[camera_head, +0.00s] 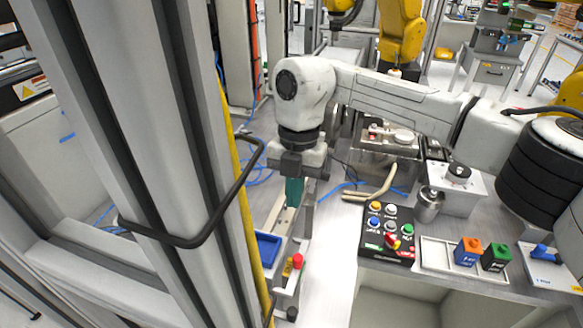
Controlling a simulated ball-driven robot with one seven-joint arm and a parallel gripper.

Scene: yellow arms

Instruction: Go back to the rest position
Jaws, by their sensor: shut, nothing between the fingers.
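My white arm reaches across the view from the right. My gripper (293,193) hangs at its end, pointing down, in the middle of the view. Its teal fingers are together and hold nothing. It is above the left part of the workbench, behind a blue bin (266,248) and to the left of a black control panel (388,232). I cannot tell exactly how high it is above the surface.
A grey post with a black handle (205,240) fills the left foreground. A metal cup (428,205), a white tray (436,257) with an orange-topped block (467,252) and a green block (496,257) are on the right. Yellow robot arms (401,30) stand behind.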

